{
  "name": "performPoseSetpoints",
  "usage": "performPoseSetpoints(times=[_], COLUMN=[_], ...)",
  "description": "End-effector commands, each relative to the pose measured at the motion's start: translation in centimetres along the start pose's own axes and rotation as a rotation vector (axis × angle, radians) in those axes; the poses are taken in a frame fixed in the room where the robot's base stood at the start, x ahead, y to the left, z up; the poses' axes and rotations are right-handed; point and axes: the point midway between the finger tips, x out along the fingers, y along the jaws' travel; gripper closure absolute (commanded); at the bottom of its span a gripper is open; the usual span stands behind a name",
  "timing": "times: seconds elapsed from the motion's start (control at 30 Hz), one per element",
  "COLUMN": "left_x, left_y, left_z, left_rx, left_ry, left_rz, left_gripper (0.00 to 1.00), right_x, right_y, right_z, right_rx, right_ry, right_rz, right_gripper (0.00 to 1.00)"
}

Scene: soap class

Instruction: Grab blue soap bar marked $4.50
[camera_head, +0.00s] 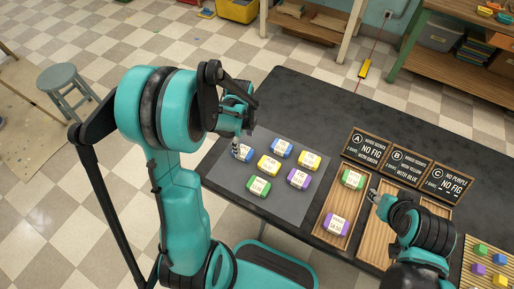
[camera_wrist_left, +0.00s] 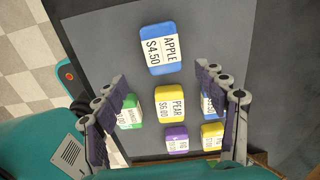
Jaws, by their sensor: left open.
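The blue soap bar (camera_wrist_left: 161,48), with a white label reading APPLE $4.50, lies flat on the grey mat. In the head view this bar (camera_head: 243,154) is leftmost, partly behind my left fingertips. My left gripper (camera_head: 237,146) hangs just above the mat's left side. In the left wrist view its fingers (camera_wrist_left: 163,85) are spread open with nothing held; the bar lies ahead of them, apart. A second blue bar (camera_head: 281,148) is partly hidden by the right finger in the wrist view. My right gripper (camera_head: 376,197) is over the wooden trays; its opening is unclear.
Yellow PEAR $6.00 (camera_wrist_left: 169,103), green (camera_head: 258,186), purple (camera_head: 298,179) and another yellow bar (camera_head: 308,160) lie close by. Wooden trays at right hold a green (camera_head: 352,179) and a purple bar (camera_head: 337,225), below signs A, B and C (camera_head: 405,164). The dark table's back is clear.

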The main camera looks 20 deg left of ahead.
Motion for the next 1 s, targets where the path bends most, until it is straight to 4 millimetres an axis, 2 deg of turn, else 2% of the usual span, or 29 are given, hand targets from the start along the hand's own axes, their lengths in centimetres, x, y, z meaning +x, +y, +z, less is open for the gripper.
performPoseSetpoints(times=[0.2, 0.37, 0.6, 0.83, 0.87, 1.0], left_x=[2.6, 4.0, 7.6, 7.7, 7.7, 7.7], left_y=[-0.1, -0.3, -0.6, -0.6, -0.6, -0.6], left_z=[0.1, 0.3, 0.6, 0.6, 0.6, 0.6], left_rx=[0.008, 0.007, 0.007, 0.006, 0.006, 0.006], left_ry=[0.001, 0.0, 0.0, 0.0, 0.0, 0.0], left_rz=[0.003, 0.002, 0.001, 0.001, 0.001, 0.001], left_gripper=[0.28, 0.28, 0.28, 0.28, 0.31, 0.68], right_x=[0.9, 1.6, 3.1, 3.0, 3.0, 3.0], right_y=[0.0, 0.0, 0.0, 0.0, 0.0, 0.0], right_z=[0.7, 1.1, 2.3, 2.2, 2.2, 2.2], right_rx=[0.0, 0.0, 0.0, 0.0, 0.0, 0.0], right_ry=[0.0, 0.0, 0.0, 0.0, 0.0, 0.0], right_rz=[0.0, 0.0, 0.0, 0.0, 0.0, 0.0], right_gripper=[0.6, 0.6, 0.6, 0.6, 0.6, 0.6])
